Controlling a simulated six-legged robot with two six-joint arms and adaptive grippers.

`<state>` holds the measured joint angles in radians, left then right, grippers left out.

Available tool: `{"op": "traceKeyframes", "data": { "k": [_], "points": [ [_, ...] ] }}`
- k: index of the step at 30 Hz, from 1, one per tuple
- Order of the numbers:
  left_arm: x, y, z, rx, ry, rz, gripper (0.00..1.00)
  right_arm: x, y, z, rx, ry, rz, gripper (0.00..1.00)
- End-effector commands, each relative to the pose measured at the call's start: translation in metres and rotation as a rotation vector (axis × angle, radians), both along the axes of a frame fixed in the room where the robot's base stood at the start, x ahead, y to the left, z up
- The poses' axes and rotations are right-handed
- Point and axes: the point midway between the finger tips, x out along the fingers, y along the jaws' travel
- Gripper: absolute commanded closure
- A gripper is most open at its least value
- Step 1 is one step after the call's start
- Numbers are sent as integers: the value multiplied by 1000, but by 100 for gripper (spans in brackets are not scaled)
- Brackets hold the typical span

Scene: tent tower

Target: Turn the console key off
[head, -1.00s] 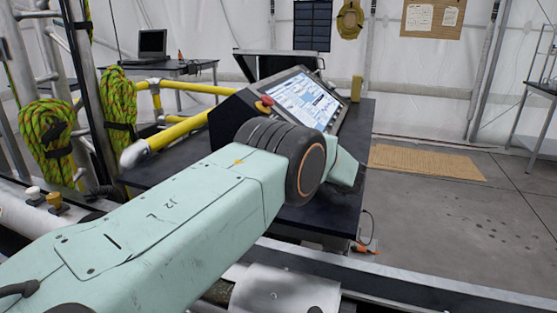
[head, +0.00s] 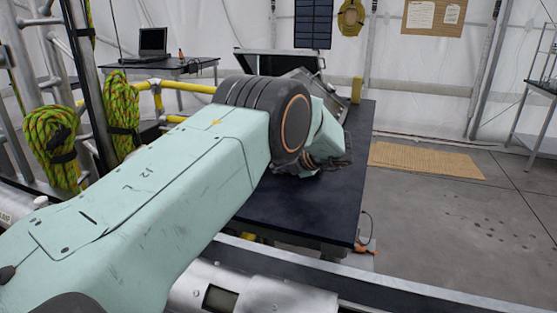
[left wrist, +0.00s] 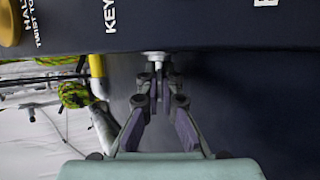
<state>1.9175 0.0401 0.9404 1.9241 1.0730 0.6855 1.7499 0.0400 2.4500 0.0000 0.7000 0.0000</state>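The console (head: 345,90) stands on the dark table, mostly hidden behind my left arm in the head view. In the left wrist view the dark console panel (left wrist: 215,30) crosses the top, with a white "KEY" label (left wrist: 108,16). The silver key switch (left wrist: 155,57) sticks out of the panel's edge, with a dark key piece below it. My left gripper (left wrist: 162,100) points at the switch, its two fingers apart on either side of the key. I cannot tell whether they touch it. In the head view this gripper (head: 328,160) is partly hidden by my wrist. My right gripper is not in view.
A yellow-based halt knob (left wrist: 10,22) sits left of the key label. The dark table top (head: 300,210) is bare in front of the console. Yellow rails (head: 190,88) and coiled green ropes (head: 50,140) stand to the left. Open floor (head: 450,220) lies to the right.

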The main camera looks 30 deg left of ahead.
Motion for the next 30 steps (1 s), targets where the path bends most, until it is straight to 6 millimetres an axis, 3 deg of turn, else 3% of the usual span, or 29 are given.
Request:
{"op": "traceKeyframes", "data": {
  "k": [15, 30],
  "points": [
    [0, 0, 6, -476, -118, 1, 100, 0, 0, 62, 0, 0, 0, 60],
    [2, 0, 4, -763, -190, -2, 100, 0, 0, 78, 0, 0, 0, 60]
  ]
}}
